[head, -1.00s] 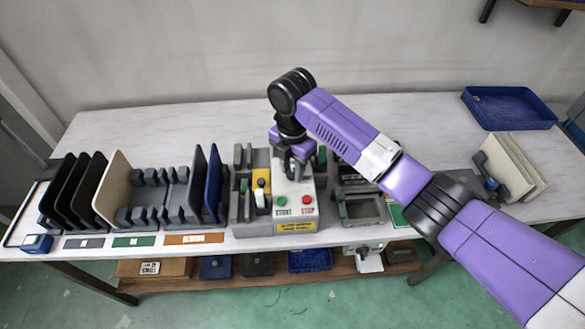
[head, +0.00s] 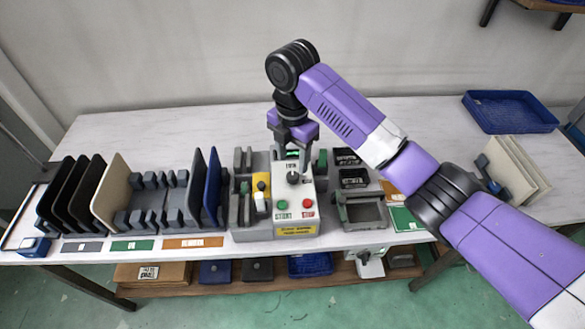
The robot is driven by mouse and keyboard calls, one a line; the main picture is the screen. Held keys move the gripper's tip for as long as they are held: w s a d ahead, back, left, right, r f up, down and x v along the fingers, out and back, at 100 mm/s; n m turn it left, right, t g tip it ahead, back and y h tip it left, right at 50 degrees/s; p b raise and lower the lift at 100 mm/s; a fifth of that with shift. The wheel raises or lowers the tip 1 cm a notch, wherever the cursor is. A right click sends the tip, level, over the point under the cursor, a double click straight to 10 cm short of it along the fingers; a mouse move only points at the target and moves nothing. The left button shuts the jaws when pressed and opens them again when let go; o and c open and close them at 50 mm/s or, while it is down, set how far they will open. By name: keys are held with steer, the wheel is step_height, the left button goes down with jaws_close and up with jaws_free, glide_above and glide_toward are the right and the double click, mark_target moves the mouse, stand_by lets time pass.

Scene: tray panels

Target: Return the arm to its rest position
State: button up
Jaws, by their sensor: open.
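My arm (head: 345,110) reaches in from the lower right over the white table. My gripper (head: 293,158) points down, open, above the back part of the white control box (head: 292,200). The box has a green START button, a red STOP button and a dark knob (head: 293,177) on top. The knob shows just below the fingers. I see nothing held between the jaws, and the gripper appears apart from the box.
A rack (head: 160,200) with black, beige and blue panels stands at the left. A grey fixture (head: 362,212) is right of the box. Beige panels (head: 515,170) and a blue tray (head: 510,111) are at the right. The table's back strip (head: 180,125) is clear.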

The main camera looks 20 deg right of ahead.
steer(key=shift+r, duration=1)
